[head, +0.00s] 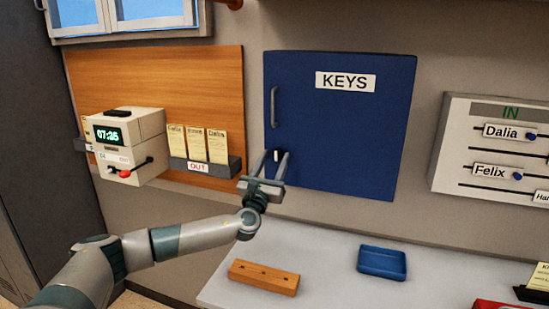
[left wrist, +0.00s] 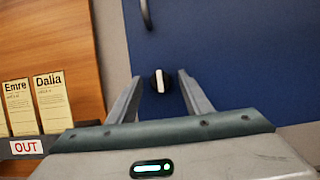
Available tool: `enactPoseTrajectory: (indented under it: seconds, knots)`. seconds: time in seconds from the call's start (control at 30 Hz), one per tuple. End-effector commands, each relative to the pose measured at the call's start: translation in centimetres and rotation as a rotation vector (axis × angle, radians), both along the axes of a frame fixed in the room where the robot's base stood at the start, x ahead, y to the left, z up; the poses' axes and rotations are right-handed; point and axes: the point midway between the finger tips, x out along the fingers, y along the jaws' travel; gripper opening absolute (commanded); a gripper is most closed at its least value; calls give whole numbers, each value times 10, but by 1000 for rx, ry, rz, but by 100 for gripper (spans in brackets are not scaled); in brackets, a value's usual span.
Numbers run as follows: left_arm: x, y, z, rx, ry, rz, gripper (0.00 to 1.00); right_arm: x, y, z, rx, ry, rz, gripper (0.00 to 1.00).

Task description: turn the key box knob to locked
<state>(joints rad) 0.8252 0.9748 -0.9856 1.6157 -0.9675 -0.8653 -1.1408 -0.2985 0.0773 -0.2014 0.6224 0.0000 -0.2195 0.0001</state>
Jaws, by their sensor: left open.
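The blue key box (head: 345,130) with a KEYS label hangs on the wall in the head view, its door shut. Its black knob with a white pointer bar shows in the left wrist view (left wrist: 160,81), the bar close to upright. In the head view the knob (head: 276,156) shows small between my fingers. My left gripper (head: 275,160) is open, its fingers pointing at the door, one on each side of the knob in the left wrist view (left wrist: 155,88). I cannot tell whether the fingers touch it. My right gripper is not in view.
A vertical handle (head: 273,107) sits above the knob. A time clock (head: 126,145) and an OUT card rack (head: 205,168) are on the left. Below, the desk (head: 325,255) holds a wooden block (head: 263,278) and a blue tray (head: 382,262). A name board (head: 495,150) hangs right.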

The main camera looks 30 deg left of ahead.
Motion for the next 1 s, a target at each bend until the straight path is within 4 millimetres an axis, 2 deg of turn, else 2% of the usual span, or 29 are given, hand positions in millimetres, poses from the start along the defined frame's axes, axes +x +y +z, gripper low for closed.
enactPoseTrajectory:
  seconds: [0.3, 0.33, 0.4, 0.5, 1.0]
  knots:
    - [1, 0, 0, 0, 1, 0, 45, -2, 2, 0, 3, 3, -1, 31]
    - [1, 0, 0, 0, 1, 0, 41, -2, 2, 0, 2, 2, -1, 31]
    - [1, 0, 0, 0, 1, 0, 24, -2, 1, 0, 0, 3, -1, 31]
    - [1, 0, 0, 0, 0, 0, 4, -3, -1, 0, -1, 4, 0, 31]
    - [1, -1, -2, -79, -18, 0, 4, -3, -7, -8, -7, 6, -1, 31]
